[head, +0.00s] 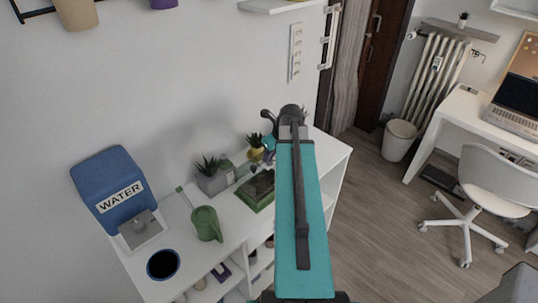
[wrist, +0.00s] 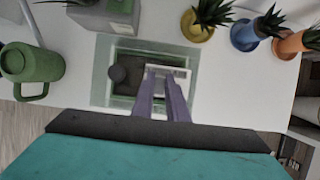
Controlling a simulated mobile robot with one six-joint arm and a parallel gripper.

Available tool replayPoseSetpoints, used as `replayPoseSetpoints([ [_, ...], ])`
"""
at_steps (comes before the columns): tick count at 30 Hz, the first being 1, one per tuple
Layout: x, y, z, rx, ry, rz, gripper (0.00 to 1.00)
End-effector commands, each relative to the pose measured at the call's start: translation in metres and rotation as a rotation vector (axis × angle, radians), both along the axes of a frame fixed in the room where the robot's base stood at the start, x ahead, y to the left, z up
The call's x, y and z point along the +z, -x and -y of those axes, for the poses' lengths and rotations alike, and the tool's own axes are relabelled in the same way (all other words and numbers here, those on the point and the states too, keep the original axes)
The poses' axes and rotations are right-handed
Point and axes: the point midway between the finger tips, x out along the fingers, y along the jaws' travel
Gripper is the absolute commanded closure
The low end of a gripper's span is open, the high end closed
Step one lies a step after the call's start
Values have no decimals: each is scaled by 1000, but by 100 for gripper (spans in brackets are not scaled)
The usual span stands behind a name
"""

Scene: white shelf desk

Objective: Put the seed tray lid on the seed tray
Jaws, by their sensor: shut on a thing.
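The green seed tray (head: 257,192) with dark contents stands on the white shelf desk, left of my teal arm link in the head view. In the wrist view, a pale, see-through lid (wrist: 101,78) lies in front of my fingers, with the dark inside of the tray (wrist: 126,92) showing through or below it. My gripper (wrist: 165,72) is shut on the lid, near a whitish frame-like part. The lid appears over the tray, but I cannot tell whether they touch. My arm hides the fingers in the head view.
A grey planter (head: 213,182) and a green watering can (head: 206,224) stand left of the tray. Yellow (wrist: 197,27), blue (wrist: 244,36) and orange (wrist: 292,43) pots stand close by. A blue water container (head: 115,185) is farther left. Bare desk surface lies right of the tray.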

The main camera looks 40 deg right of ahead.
Motion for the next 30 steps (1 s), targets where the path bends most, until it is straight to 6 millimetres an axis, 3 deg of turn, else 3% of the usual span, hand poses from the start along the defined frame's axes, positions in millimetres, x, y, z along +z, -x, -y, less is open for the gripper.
replayPoseSetpoints([
  [30, -41, 0, 0, 1, -1, 0, 100],
])
